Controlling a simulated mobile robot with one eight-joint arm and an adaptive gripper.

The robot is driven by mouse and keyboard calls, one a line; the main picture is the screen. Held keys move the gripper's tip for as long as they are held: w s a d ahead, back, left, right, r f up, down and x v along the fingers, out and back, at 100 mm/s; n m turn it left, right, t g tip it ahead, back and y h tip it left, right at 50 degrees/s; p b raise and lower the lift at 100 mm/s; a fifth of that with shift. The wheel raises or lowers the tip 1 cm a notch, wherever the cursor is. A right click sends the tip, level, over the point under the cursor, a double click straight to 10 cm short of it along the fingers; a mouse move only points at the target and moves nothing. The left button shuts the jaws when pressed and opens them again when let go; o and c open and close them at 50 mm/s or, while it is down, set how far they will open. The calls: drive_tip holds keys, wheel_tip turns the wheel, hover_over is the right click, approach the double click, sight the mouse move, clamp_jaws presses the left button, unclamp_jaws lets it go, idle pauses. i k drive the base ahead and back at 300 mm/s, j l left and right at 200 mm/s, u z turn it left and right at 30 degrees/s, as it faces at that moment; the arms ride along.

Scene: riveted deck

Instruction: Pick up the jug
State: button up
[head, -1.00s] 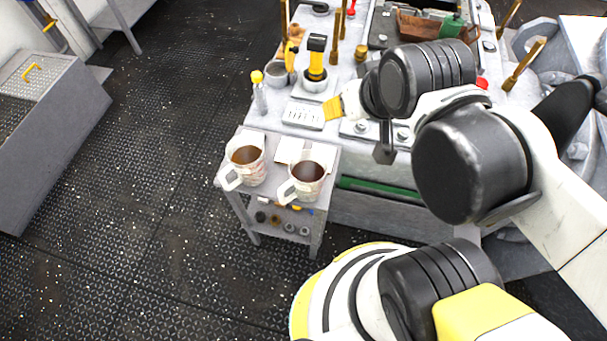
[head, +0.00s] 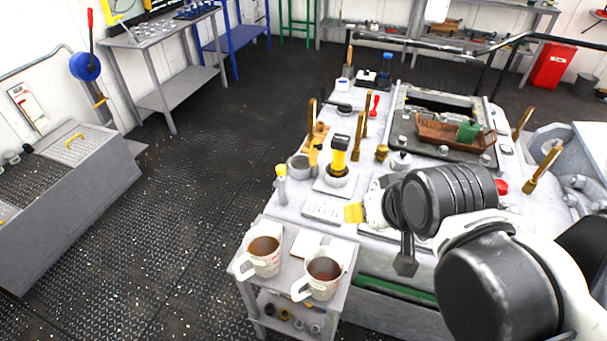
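Two white jugs with handles and brown liquid in them stand upright on a small grey side table (head: 277,236): a left jug (head: 261,262) and a right jug (head: 319,285). Both handles point to the lower left.
The grey bench (head: 290,208) behind holds a yellow-and-black tool (head: 338,157), a yellow-capped bottle (head: 281,184), brass posts and a brown tray (head: 440,135). Small parts sit on the side table's lower shelf. Open floor lies left.

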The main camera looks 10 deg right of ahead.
sight(324, 267)
drive_tip(key=j+z, duration=0.25)
drive_tip(key=j, duration=0.4)
drive_tip(key=j+z, duration=0.25)
drive_tip(key=j, duration=0.45)
drive_tip(key=j+z, duration=0.25)
drive_tip(key=j, duration=0.45)
drive_tip(key=k+j+z, duration=0.1)
drive_tip(key=j+z, duration=0.15)
drive_tip(key=j, duration=0.4)
drive_tip(key=z, duration=1)
drive_tip(key=k+l, duration=0.2)
drive_tip(key=k+l+z, duration=0.15)
drive_tip(key=l, duration=0.3)
